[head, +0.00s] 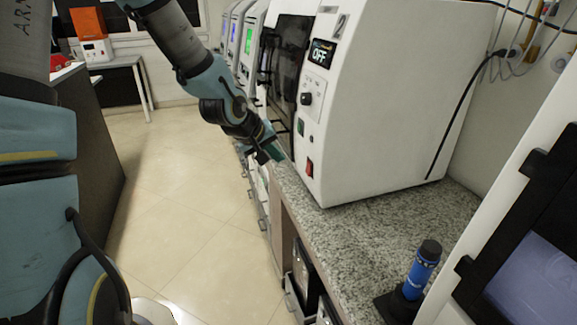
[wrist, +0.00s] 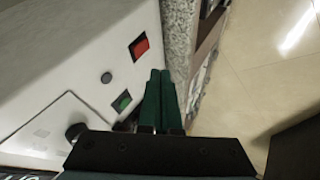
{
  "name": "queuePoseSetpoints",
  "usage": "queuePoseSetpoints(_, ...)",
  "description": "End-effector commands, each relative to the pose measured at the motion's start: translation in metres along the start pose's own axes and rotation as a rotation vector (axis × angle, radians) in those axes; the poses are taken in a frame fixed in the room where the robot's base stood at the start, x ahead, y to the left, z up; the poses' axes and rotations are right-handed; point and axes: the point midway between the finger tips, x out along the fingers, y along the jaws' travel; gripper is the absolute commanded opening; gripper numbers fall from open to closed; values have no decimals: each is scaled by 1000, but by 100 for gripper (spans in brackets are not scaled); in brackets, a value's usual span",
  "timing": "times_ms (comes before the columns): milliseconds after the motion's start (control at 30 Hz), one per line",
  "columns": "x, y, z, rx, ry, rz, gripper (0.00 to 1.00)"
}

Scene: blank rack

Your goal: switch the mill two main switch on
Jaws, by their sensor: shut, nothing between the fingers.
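Mill two (head: 385,100) is a large white machine marked "2" on a granite counter, and its small screen (head: 321,53) reads OFF. A red rocker switch (head: 310,168), which looks like the main switch, sits low on its front panel. It also shows in the wrist view (wrist: 139,46); I cannot tell which way it is tipped. My gripper (head: 273,155) is shut and empty, just left of the panel in the head view. In the wrist view its dark green fingers (wrist: 161,75) lie together, right of the red switch and apart from it.
A green button (wrist: 121,101), a small round dark button (wrist: 106,77) and a black knob (head: 306,98) share the panel. The granite counter (head: 350,230) carries a blue cylinder (head: 420,270) on a dark base. Similar machines stand behind. The tiled floor (head: 180,200) at left is clear.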

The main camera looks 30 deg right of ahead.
Motion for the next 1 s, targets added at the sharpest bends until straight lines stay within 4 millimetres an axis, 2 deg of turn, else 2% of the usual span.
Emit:
queuePoseSetpoints(200, 43, -19, 27, -102, 56, 170, 0)
queuePoseSetpoints(400, 63, -30, 52, -244, 144, 357, 0)
queuePoseSetpoints(567, 64, -40, 66, -386, 235, 497, 0)
queuePoseSetpoints(700, 57, -51, 74, -513, 321, 599, 0)
queuePoseSetpoints(1000, 39, -68, 79, -674, 444, 704, 0)
